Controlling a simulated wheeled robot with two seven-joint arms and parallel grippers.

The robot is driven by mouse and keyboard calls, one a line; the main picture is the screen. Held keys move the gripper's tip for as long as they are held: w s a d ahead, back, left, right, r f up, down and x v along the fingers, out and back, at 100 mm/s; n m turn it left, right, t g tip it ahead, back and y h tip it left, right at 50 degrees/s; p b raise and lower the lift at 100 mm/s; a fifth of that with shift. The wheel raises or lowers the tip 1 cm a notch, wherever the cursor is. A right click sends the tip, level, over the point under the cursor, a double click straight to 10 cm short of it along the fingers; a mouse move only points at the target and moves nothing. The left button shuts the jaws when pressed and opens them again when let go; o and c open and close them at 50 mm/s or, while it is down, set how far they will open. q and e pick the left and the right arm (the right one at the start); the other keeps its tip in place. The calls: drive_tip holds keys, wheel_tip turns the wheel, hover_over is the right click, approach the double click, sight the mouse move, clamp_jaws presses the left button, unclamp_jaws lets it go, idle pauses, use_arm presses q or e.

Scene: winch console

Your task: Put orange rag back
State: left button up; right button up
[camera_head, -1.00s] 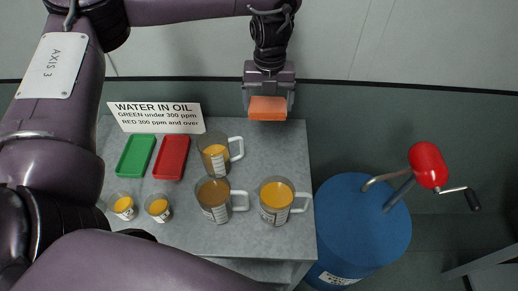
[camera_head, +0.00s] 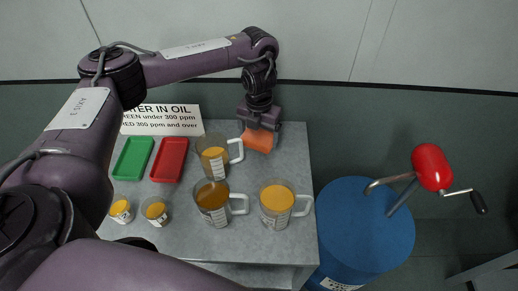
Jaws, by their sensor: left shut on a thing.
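My left gripper (camera_head: 259,122) is at the back right of the grey table. It points down and is shut on the orange rag (camera_head: 258,140). The rag hangs tilted below the jaws, close to the table top beside the rear mug's handle. I cannot tell whether it touches the table. My right gripper is not in view.
Three mugs of amber liquid stand close by: a rear mug (camera_head: 214,154), a front mug (camera_head: 213,202) and a right mug (camera_head: 277,206). Green tray (camera_head: 132,158), red tray (camera_head: 170,160) and two small jars are left. A blue drum (camera_head: 362,235) with red hand pump (camera_head: 431,167) stands right.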

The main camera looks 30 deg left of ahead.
sight(259, 154)
use_arm(q)
wheel_tip(259, 154, down, 6)
drive_tip(key=shift+b, duration=0.85)
drive_tip(key=shift+f, duration=0.2)
drive_tip(key=o, duration=0.7)
drive_tip(key=shift+r, duration=0.15)
drive_tip(key=shift+r, duration=0.3)
wheel_tip(259, 154, up, 12)
drive_tip(key=p, duration=0.3)
drive_tip(key=shift+f, duration=0.2)
